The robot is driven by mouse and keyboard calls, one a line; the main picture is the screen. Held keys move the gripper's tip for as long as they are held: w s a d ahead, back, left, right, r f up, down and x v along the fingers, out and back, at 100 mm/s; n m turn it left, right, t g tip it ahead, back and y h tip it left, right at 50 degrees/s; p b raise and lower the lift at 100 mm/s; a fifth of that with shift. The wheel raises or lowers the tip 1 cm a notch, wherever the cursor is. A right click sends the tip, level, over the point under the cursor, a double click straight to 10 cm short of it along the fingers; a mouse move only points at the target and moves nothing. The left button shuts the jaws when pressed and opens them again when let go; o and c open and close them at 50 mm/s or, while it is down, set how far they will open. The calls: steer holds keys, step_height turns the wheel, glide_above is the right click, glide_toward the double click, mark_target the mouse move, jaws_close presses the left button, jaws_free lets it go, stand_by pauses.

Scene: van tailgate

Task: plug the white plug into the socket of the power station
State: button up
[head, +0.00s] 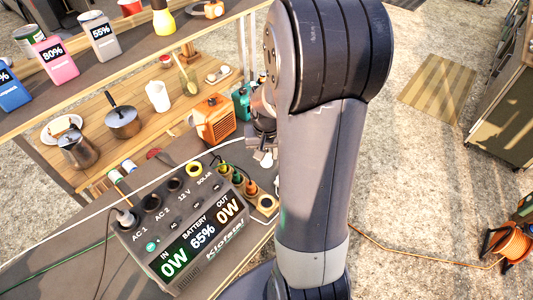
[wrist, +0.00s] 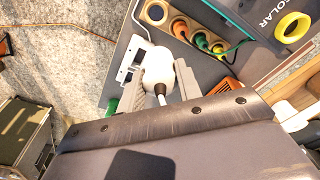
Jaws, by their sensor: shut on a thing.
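The power station (head: 196,243) stands on the bench at the lower left of the head view, its display reading 65%. A pale plug (head: 125,218) sits at AC 1. The AC 2 socket (head: 152,203) and the 12 V socket look dark and empty; the solar socket (head: 194,169) has a yellow ring. My gripper (wrist: 164,78) is shut on the white plug (wrist: 160,75), whose cable runs back between the fingers. In the head view the white plug (head: 265,158) hangs beyond the power station, apart from it. My arm hides part of the gripper there.
A holder strip beside the power station carries coloured plugs (head: 251,188) and a round hole (head: 267,202). A white cable crosses the bench. An orange box (head: 214,118), a pan (head: 123,122) and a kettle (head: 80,147) stand behind. An upper shelf with bottles overhangs at upper left.

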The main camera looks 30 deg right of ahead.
steer(key=shift+a, duration=0.1)
steer(key=w+a, duration=0.4)
steer(key=a, duration=1.3)
steer(key=w+a, duration=0.4)
steer(key=a, duration=1.3)
steer(key=shift+b, duration=0.3)
steer(key=shift+a, duration=0.1)
steer(key=shift+f+b, duration=1.35)
steer(key=shift+f, duration=0.3)
steer(key=shift+f, duration=0.15)
steer(key=shift+f+b, duration=1.4)
steer(key=shift+f, duration=0.05)
